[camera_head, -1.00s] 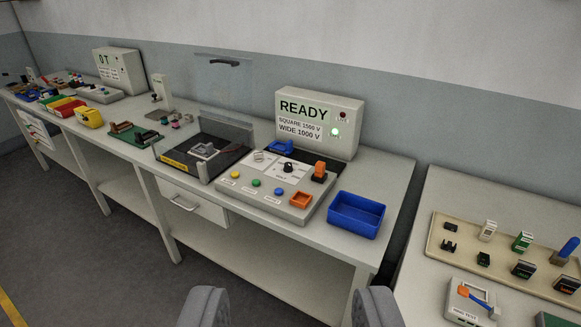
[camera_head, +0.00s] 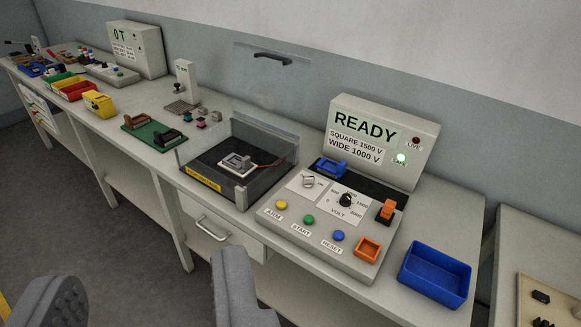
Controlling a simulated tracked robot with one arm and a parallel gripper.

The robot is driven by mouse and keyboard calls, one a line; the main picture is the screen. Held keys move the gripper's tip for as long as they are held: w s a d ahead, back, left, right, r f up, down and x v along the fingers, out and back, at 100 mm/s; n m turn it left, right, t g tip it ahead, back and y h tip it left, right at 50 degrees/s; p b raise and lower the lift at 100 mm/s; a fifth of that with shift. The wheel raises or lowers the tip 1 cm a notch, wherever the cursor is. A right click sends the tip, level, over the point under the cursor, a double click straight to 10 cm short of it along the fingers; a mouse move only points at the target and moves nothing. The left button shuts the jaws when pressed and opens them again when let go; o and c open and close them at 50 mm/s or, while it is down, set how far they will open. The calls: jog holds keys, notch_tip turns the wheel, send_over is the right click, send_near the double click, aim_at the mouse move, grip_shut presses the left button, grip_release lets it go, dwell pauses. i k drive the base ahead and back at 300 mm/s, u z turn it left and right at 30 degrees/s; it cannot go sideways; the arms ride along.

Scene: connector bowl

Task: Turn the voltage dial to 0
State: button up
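The voltage dial (camera_head: 346,200) is a black knob on a white scale plate marked VOLT. It sits on the sloped grey control panel (camera_head: 322,250), on the bench. The scale shows numbers such as 500, 1500 and 2000; the knob's exact pointing is too small to read. My gripper (camera_head: 150,290) is at the bottom left, its two grey fingers wide apart with nothing between them. It is well in front of the bench and apart from the dial.
Around the dial are a second knob (camera_head: 308,182), an orange switch (camera_head: 387,210), an orange square frame (camera_head: 368,249) and several coloured buttons. A display box (camera_head: 381,139) reads READY, its green SAFE lamp lit. A blue bin (camera_head: 436,275) stands right; a raised clear cover (camera_head: 272,85) is left.

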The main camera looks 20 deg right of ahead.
aim_at(345, 201)
jog(key=z, duration=0.15)
jog(key=i, duration=1.25)
jog(key=z, duration=0.65)
jog(key=i, duration=0.3)
jog(key=z, duration=0.25)
